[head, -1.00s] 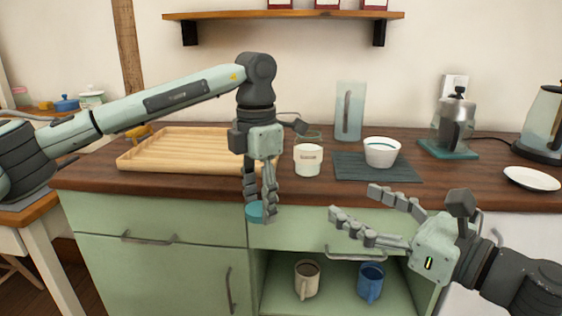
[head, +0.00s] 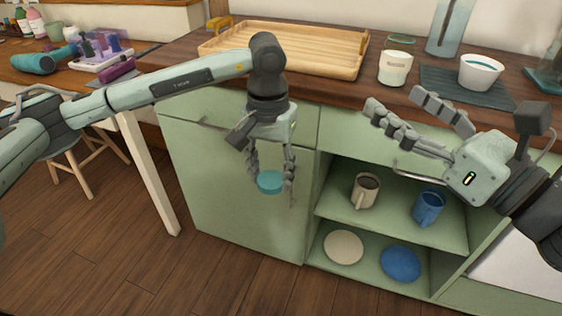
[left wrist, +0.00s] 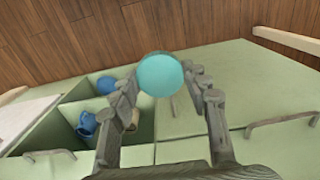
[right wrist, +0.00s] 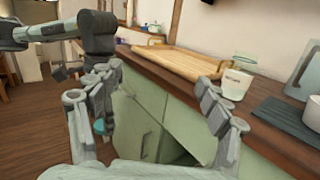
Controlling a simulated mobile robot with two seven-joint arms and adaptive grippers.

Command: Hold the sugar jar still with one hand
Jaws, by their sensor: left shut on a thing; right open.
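The sugar jar (head: 395,68), white with small lettering on its side, stands upright on the wooden counter; its top looks uncovered. It also shows in the right wrist view (right wrist: 236,84). My right gripper (head: 396,99) is open and empty, its fingertips in front of the counter edge, near the jar but apart from it. My left gripper (head: 271,178) is shut on a round teal lid (left wrist: 160,75) and holds it in front of the green cabinet, below counter height.
A wooden tray (head: 290,60) lies left of the jar. A glass with a greenish rim (head: 401,42) stands close behind the jar. A dark mat (head: 450,86) with a white bowl (head: 481,74) is to its right. The open cabinet shelf holds a cream mug (head: 365,190) and a blue mug (head: 428,207).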

